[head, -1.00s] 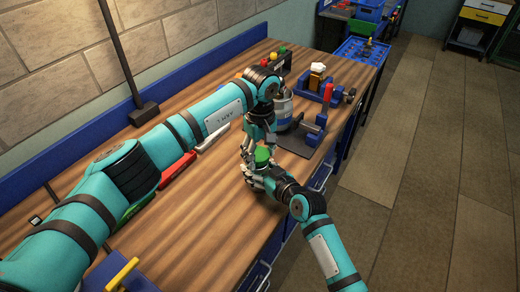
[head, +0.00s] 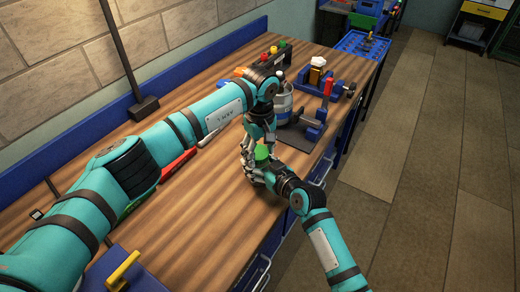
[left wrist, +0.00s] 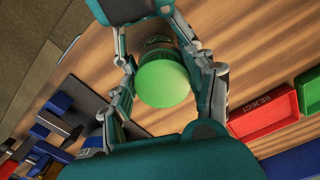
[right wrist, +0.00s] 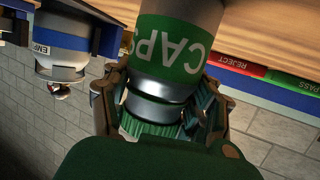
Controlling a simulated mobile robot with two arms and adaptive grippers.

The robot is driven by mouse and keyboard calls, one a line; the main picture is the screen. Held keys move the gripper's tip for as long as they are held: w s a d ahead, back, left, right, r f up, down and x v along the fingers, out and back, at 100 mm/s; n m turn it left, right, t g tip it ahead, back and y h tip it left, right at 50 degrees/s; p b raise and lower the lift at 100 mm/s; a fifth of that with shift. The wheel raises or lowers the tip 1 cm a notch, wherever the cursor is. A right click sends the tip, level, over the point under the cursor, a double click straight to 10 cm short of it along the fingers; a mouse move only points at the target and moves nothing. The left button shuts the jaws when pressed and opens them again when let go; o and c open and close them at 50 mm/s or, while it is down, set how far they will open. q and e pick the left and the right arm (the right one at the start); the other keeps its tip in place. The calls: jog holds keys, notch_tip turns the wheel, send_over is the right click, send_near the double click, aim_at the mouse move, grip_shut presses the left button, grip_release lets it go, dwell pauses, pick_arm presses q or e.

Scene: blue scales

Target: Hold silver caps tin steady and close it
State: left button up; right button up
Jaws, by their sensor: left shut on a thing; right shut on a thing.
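The silver caps tin, with a green label reading CAPS (right wrist: 175,45), stands on the bench and appears upside down in the right wrist view. Its green lid shows ribbed sides there (right wrist: 150,128) and a round top in the left wrist view (left wrist: 163,84). My left gripper (left wrist: 170,88) comes from above, its fingers on both sides of the lid, shut on it. My right gripper (right wrist: 160,108) comes from the side, its fingers around the tin's silver upper part, shut on it. In the head view the fingers hide most of the tin; some green (head: 262,152) shows. I cannot tell whether the lid is fully seated.
Behind the grippers stand a grey and blue tin (head: 284,108) and a blue fixture with a red handle (head: 327,92). A red REJECT tray (left wrist: 265,114) and a green PASS tray (left wrist: 311,90) lie along the wall side. The front bench is mostly clear.

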pick_arm(q)
jog(key=shift+s+f, duration=0.1)
jog(key=shift+f, duration=0.25)
jog(key=shift+s+f, duration=0.1)
jog(key=shift+f, duration=0.2)
jog(key=c, duration=0.3)
jog(key=shift+f, duration=0.2)
jog(key=shift+o, duration=0.4)
jog(key=shift+f, duration=0.3)
jog(key=shift+o, duration=0.2)
jog(key=shift+d, duration=0.15)
